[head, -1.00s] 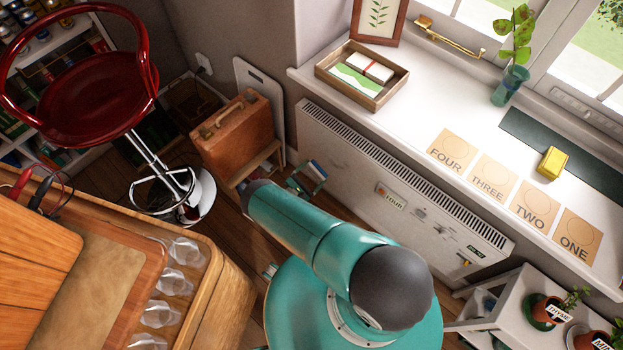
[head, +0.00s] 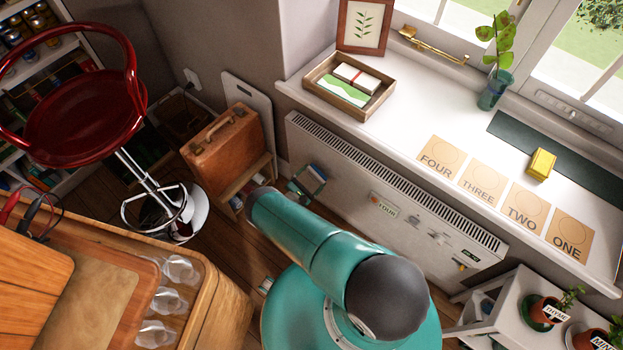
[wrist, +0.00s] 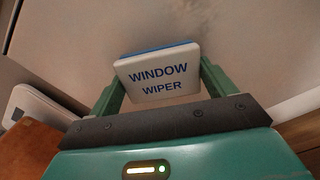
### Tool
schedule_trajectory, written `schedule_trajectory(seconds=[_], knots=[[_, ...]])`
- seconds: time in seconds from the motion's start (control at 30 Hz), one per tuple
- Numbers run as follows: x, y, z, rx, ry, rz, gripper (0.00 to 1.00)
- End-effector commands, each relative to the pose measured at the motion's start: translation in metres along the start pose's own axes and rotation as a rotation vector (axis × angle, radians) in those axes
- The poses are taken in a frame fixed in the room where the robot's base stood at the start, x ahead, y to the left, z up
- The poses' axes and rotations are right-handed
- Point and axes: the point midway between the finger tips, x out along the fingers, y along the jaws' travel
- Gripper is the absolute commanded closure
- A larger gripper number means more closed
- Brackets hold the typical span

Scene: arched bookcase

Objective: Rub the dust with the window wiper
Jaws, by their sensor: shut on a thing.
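The window wiper (wrist: 158,80) is a white block with a blue edge and the words "WINDOW WIPER". In the wrist view it sits between the green fingers of my gripper (wrist: 160,72), which is shut on it. In the head view my gripper (head: 306,184) shows small beyond my arm, in front of the left part of the white radiator (head: 345,165) and below the windowsill. I cannot make out any dust in these views. The white windowsill (head: 425,120) runs along the window at the right.
On the sill are a wooden tray (head: 313,75), a picture frame (head: 342,38), a plant vase (head: 493,92), a yellow block (head: 541,164) and number cards. A brown suitcase (head: 222,150), a red stool (head: 80,115), a wooden cabinet (head: 220,325) and a plant stand (head: 490,300) stand around.

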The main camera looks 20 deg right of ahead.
Motion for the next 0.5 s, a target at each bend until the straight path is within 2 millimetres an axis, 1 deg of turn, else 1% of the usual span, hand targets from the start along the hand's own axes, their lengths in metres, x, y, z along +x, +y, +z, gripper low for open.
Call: schedule_trajectory(seconds=[0.5], knots=[[0.0071,0.0003,0.0002,0.001,-0.001,0.0,0.44]])
